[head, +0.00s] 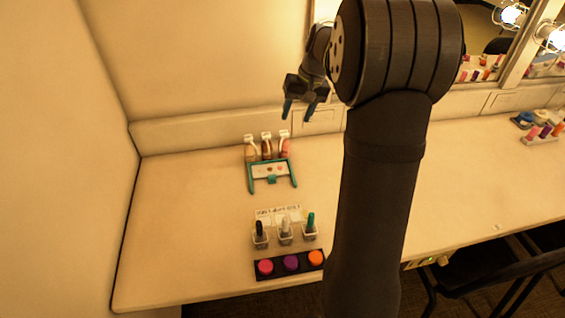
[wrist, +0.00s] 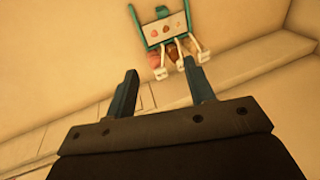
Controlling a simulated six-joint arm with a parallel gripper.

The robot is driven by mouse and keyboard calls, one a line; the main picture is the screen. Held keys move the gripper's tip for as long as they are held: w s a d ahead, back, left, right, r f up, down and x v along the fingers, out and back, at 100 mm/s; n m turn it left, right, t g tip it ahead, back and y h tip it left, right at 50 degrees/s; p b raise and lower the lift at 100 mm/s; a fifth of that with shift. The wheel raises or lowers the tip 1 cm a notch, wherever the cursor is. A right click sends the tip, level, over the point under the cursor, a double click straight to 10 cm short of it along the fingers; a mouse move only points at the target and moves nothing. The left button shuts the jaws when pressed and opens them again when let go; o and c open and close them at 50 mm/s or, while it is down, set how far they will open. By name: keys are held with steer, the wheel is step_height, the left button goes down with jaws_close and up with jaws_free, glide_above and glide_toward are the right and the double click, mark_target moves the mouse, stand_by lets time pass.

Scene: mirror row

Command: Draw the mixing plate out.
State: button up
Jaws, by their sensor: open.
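The mixing plate appears to be the pale plate (head: 265,170) with small coloured dabs, sitting within a teal frame (head: 251,181) on the counter. A teal tab (head: 272,180) shows at its front edge. The plate (wrist: 158,31) and teal frame (wrist: 139,22) also show at the top of the wrist view. My gripper (head: 299,110) is open and empty, raised above and behind the plate, to its right in the head view. Its two fingers (wrist: 162,72) point up toward the plate in the wrist view, apart from it.
Three pump bottles (head: 267,149) stand right behind the plate. In front are a label card (head: 278,213), three clear holders (head: 285,238) with dark, white and green items, and a black tray (head: 278,273) of coloured discs. The counter's left side is clear.

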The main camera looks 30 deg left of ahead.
mark_target(272, 176)
steer(key=s+a+f+t+h, duration=0.1)
steer(key=s+a+f+h, duration=0.2)
steer(key=s+a+f, duration=0.3)
steer(key=f, duration=1.2)
steer(key=w+f, duration=0.1)
steer(key=f, duration=0.5)
steer(key=shift+d, duration=0.1)
jaws_close()
